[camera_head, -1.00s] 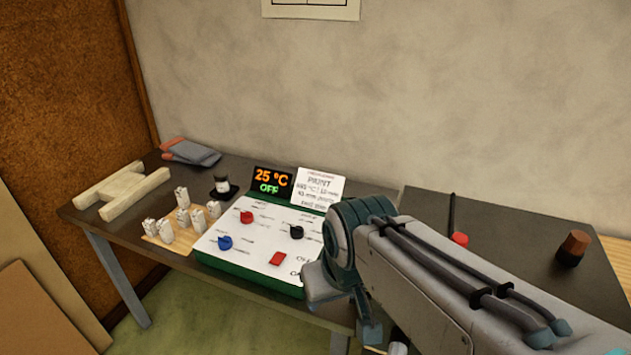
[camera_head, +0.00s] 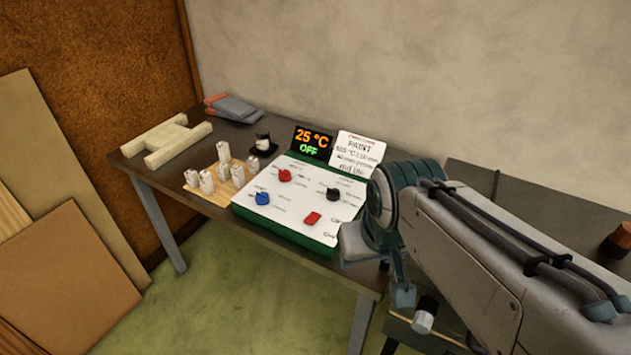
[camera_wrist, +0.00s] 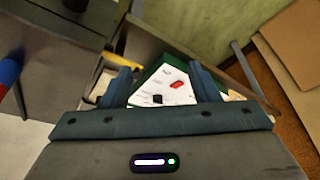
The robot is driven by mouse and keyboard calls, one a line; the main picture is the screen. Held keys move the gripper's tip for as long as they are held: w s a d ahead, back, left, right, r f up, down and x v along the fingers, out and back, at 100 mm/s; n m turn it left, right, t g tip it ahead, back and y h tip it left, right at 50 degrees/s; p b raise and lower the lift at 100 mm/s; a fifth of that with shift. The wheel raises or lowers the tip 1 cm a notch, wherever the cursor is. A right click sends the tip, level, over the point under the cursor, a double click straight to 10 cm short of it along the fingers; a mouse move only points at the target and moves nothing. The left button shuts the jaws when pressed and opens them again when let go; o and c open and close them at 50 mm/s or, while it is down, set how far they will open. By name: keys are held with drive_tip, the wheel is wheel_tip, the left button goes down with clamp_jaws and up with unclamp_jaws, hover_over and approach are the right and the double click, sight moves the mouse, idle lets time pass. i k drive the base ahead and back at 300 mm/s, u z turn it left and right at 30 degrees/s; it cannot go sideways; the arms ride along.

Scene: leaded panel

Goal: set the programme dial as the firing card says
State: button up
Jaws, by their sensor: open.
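The control panel (camera_head: 300,200) is a white sloping face on a green base, on the dark table. It carries a red knob (camera_head: 285,175), a blue knob (camera_head: 262,198), a black knob (camera_head: 333,194) and a red rocker switch (camera_head: 312,218). Their labels are too small to read. The display (camera_head: 312,142) reads 25 °C and OFF. The firing card (camera_head: 358,155) behind it is headed PAINT; its smaller lines are unclear. In the wrist view my gripper (camera_wrist: 161,82) is open and empty, with the panel (camera_wrist: 180,97) beyond and between its fingers, apart from them.
Left of the panel, several small white pieces (camera_head: 207,182) stand on a wooden board. A dark jar (camera_head: 263,142), pale wooden bars (camera_head: 170,148) and folded gloves (camera_head: 232,107) lie behind. A dark surface with a brown-topped item (camera_head: 617,240) is at right. Boards lean at left.

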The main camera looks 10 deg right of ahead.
sight(262, 199)
drive_tip(key=u, duration=0.15)
drive_tip(key=k, duration=0.4)
drive_tip(key=u, duration=1.35)
drive_tip(key=i, duration=0.75)
drive_tip(key=z, duration=0.7)
drive_tip(key=i, duration=0.5)
drive_tip(key=z, duration=0.4)
